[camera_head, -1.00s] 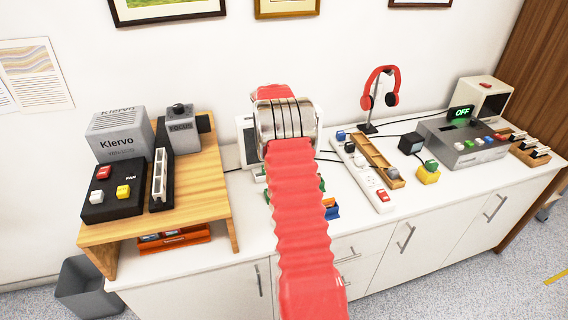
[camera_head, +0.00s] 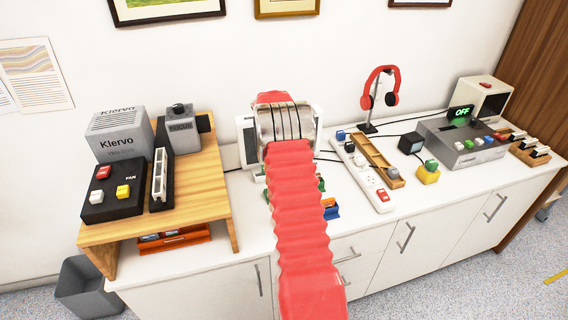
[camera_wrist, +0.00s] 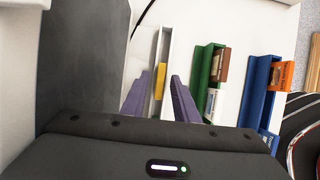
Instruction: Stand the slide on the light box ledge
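In the wrist view my gripper (camera_wrist: 159,88) shows two purple fingers, spread apart. Between them is a narrow white holder (camera_wrist: 164,50) with a yellow-edged piece (camera_wrist: 160,80), which may be the slide; I see gaps beside it, and contact cannot be told. To the right, a green holder (camera_wrist: 208,62) has a brown-edged piece (camera_wrist: 222,66) and a blue holder (camera_wrist: 258,92) has an orange-edged piece (camera_wrist: 282,75). A white-framed panel (camera_head: 243,142), possibly the light box, is mostly hidden behind my arm in the head view. Its ledge cannot be made out.
A wooden riser (camera_head: 190,190) with a grey Klervo box (camera_head: 118,135) stands on the left. Right of my arm are a power strip (camera_head: 365,175), a wooden tray (camera_head: 378,160), a headphone stand (camera_head: 370,127) and a grey console (camera_head: 465,142). The front counter strip is mostly clear.

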